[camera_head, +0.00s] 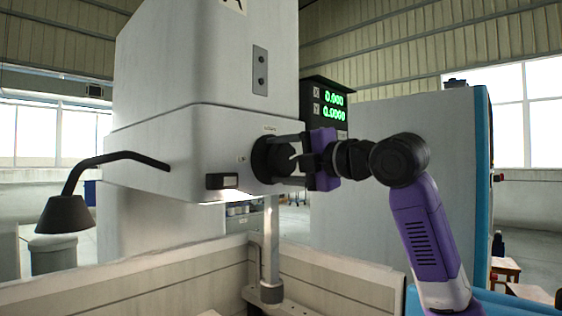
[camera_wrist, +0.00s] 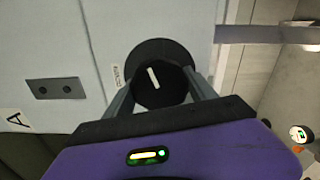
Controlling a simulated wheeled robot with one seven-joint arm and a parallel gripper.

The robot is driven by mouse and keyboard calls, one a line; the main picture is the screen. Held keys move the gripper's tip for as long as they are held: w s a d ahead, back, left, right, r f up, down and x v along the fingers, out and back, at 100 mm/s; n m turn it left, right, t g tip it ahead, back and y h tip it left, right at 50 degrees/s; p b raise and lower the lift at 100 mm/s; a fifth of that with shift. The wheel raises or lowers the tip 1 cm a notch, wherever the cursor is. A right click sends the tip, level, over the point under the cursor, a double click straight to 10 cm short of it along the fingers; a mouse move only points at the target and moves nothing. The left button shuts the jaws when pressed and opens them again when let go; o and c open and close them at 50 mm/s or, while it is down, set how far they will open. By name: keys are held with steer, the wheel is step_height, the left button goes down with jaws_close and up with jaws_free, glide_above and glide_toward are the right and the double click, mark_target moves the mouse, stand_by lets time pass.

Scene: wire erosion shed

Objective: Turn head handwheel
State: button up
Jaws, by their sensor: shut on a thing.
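The head handwheel (camera_head: 270,160) is a black round knob on the side of the pale grey machine head (camera_head: 190,135). In the wrist view the handwheel (camera_wrist: 150,78) shows a white line mark on its face, tilted a little from the upright of the picture. My gripper (camera_head: 291,162) reaches it from the right. In the wrist view the two grey fingers of my gripper (camera_wrist: 160,95) lie on either side of the knob and are shut on it. The fingers hide part of the knob's rim in the head view.
A black lamp (camera_head: 64,214) on a bent arm juts out at the left of the head. A display with green digits (camera_head: 330,105) stands behind my gripper. A metal column (camera_head: 270,245) rises below the head. A grey cabinet (camera_head: 390,110) with a blue edge stands at the right.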

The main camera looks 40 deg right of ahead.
mark_target(287, 161)
steer(key=shift+f, duration=0.1)
steer(key=o, duration=1.4)
steer(key=shift+s, duration=0.15)
steer(key=s+b, duration=0.1)
steer(key=s, duration=0.5)
steer(key=shift+s+d, duration=0.1)
steer(key=shift+s, duration=0.7)
